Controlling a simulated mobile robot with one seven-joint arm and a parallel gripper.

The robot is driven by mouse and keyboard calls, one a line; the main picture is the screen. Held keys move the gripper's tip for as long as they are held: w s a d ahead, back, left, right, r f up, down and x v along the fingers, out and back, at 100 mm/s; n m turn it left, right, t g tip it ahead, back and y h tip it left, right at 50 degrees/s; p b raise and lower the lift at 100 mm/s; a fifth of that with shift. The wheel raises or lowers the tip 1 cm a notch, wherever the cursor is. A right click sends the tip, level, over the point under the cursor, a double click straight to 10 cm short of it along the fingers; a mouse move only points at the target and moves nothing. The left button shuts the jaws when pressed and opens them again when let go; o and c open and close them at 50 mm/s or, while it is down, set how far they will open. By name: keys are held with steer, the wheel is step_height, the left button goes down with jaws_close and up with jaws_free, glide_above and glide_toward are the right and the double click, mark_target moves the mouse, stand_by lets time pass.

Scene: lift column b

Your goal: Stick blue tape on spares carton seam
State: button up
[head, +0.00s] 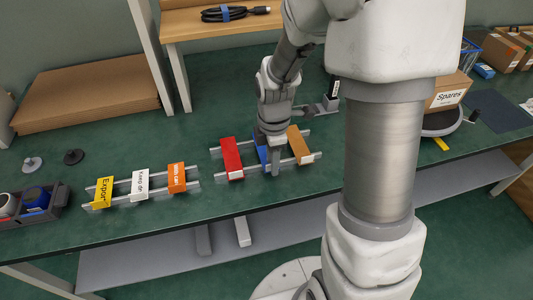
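A blue tape piece (262,155) lies on a two-rail rack (312,156), between a red piece (231,158) and a tan-orange piece (299,146). My gripper (276,168) points down at the blue piece and covers part of it. Whether its fingers are open or shut on the piece does not show. The spares carton (446,93), a brown box with a white "Spares" label, stands on a round turntable (442,127) at the right. My own column hides the left part of the carton and turntable. Its seam cannot be made out.
A second rack holds yellow (103,192), white (140,184) and orange (177,177) labels. A dark tray (50,211) with rolls is at far left. A flat brown carton (88,95) lies behind. A wooden shelf (215,25) stands at the back. Several boxes fill the far right.

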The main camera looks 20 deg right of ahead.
jaws_close()
steer(key=shift+r, duration=0.15)
steer(key=shift+r+p, duration=3.45)
steer(key=shift+r, duration=0.45)
